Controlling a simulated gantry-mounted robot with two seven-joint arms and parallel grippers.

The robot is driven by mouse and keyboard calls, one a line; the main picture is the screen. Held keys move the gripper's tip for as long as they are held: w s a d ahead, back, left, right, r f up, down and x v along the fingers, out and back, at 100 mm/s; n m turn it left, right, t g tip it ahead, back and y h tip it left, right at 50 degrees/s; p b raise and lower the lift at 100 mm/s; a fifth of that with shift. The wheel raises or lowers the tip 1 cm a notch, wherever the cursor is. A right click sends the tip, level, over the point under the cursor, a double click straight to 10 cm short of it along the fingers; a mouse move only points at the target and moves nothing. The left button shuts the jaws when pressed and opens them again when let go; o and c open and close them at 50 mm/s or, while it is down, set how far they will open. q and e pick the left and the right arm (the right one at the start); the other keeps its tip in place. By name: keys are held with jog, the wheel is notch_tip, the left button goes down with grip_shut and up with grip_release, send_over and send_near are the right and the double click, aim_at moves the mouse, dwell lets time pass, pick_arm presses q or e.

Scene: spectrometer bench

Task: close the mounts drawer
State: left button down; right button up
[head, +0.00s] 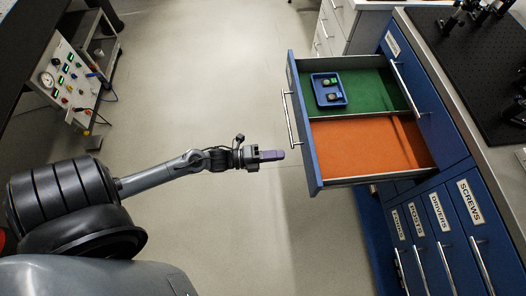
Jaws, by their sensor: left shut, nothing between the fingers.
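The open drawer (314,178) is pulled far out of the blue cabinet, toward the left of the head view. It has a blue front with a long metal handle (290,119) and two compartments, one lined green and one lined orange. I cannot read a label on its front from here. My left gripper (282,155) is shut and empty. Its fingertips point right, just left of the drawer front, and look level with the lower part of it; I cannot tell whether they touch. My right gripper is not in view.
A small blue tray (341,103) with small parts lies in the green compartment; the orange one (365,148) is empty. Labelled shut drawers, including SCREWS (470,201), line the right. An instrument panel (72,82) stands at left. The floor (205,90) between is clear.

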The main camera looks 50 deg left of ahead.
aim_at(306, 153)
pick_arm(q)
jog(key=b+x, duration=0.1)
jog(key=x, duration=0.5)
jog(key=shift+w+d, duration=0.25)
jog(key=shift+w, duration=0.05)
jog(key=shift+w, duration=0.1)
